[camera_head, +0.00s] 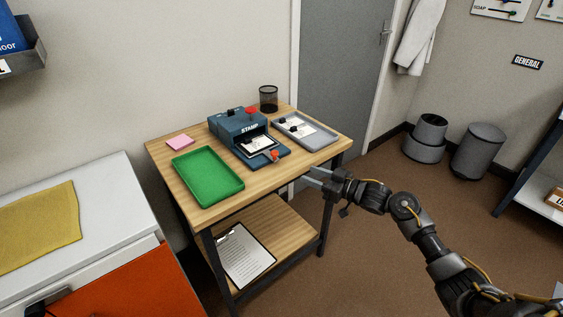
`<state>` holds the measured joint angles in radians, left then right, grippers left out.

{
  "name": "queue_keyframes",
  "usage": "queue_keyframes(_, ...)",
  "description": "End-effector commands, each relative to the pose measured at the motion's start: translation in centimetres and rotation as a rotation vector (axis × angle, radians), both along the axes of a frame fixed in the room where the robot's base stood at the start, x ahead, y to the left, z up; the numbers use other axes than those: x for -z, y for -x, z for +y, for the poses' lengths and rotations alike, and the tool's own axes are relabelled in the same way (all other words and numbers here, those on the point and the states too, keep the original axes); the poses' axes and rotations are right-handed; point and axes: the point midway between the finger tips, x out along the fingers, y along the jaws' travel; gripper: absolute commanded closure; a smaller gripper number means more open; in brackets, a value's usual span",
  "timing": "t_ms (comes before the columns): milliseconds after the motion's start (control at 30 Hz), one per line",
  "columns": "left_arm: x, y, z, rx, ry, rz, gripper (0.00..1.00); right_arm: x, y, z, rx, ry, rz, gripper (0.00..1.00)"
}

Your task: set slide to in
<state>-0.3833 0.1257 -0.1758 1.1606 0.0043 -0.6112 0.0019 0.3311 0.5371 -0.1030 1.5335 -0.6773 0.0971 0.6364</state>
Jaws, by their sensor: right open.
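The blue stamp machine (228,125), marked STAMP, stands on the wooden table, with a red knob on top. Its slide (269,153) sticks out at the front toward the lower right, with a white card (257,146) lying on it. A small red handle (275,155) is at the slide's front end. My right gripper (311,179) is open and appears empty, near the table's front right edge, apart from the slide and to its lower right. My left gripper is out of view.
A green tray (207,192) lies left of the machine, and a grey tray (318,138) with cards lies right of it. A pink pad (180,142) and a black mesh cup (268,101) are behind. A clipboard (245,257) lies on the lower shelf.

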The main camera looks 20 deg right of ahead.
Motion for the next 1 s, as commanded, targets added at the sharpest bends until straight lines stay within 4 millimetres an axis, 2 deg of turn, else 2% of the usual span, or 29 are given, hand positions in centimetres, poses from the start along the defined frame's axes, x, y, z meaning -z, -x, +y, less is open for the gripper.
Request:
queue_keyframes(33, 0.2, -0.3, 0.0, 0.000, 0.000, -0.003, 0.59, -1.7, 0.1, 0.3, -0.030, 0.002, -0.032, 0.55)
queue_keyframes(100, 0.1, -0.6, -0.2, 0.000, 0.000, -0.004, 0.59, -3.6, 0.3, 0.6, -0.060, 0.002, -0.056, 0.55)
queue_keyframes(200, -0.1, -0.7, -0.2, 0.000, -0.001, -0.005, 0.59, -4.8, 0.5, 0.9, -0.082, 0.002, -0.071, 0.55)
queue_keyframes(467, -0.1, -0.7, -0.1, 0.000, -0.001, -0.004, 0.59, -5.0, -0.4, 1.8, -0.083, 0.000, -0.074, 0.55)
queue_keyframes(800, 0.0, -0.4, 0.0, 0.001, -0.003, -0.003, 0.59, -5.0, -4.9, 6.1, -0.082, -0.003, -0.072, 0.55)
queue_keyframes(1000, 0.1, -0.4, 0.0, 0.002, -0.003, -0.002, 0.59, -4.9, -6.7, 7.9, -0.081, 0.000, -0.072, 0.55)
